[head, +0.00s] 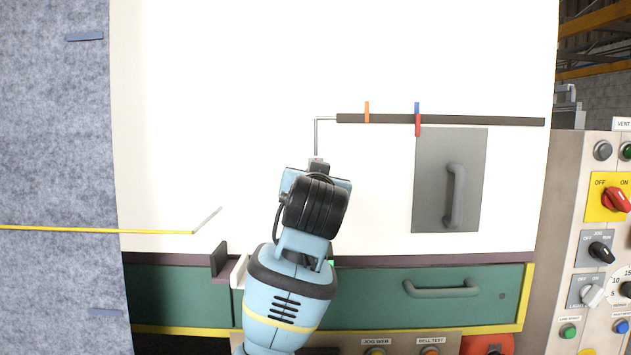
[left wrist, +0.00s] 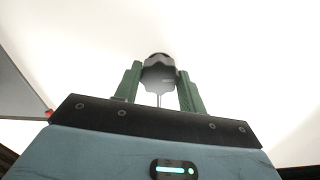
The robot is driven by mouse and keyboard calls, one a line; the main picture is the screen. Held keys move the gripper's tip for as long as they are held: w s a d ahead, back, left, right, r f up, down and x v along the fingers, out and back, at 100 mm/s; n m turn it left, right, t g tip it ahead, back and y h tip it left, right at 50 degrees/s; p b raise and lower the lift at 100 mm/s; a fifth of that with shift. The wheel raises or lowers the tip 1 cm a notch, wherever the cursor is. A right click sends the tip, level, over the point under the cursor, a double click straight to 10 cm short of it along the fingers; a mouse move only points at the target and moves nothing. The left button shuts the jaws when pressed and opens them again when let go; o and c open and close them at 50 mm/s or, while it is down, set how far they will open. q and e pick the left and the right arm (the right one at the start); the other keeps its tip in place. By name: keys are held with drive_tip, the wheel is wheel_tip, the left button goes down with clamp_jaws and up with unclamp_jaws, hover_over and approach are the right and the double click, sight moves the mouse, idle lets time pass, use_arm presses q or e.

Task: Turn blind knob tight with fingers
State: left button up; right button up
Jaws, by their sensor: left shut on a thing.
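The blind knob (left wrist: 158,76), a dark grey lobed knob, shows in the left wrist view between the two green fingers of my left gripper (left wrist: 160,80). The fingers are shut on its two sides, and a thin stem shows below it. In the head view my left arm rises from the bottom centre against the white panel (head: 230,100). My wrist hides the knob and fingertips there. A thin bent metal rod (head: 316,137) runs down from the dark bar (head: 450,120) to just above my wrist. My right gripper is not in view.
A grey hatch with a handle (head: 455,195) is right of my arm. Orange (head: 367,112) and red-blue (head: 417,118) clips sit on the bar. A green drawer (head: 450,310) is below. A control panel (head: 565,220) stands at right, grey felt (head: 55,150) hangs at left.

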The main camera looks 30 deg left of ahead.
use_arm(q)
drive_tip(key=m, duration=1.8)
drive_tip(key=shift+a, duration=0.1)
drive_tip(key=shift+m, duration=0.5)
drive_tip(key=o, duration=1)
drive_tip(key=shift+r, duration=0.1)
drive_tip(key=shift+c, duration=0.2)
drive_tip(key=shift+s, duration=0.1)
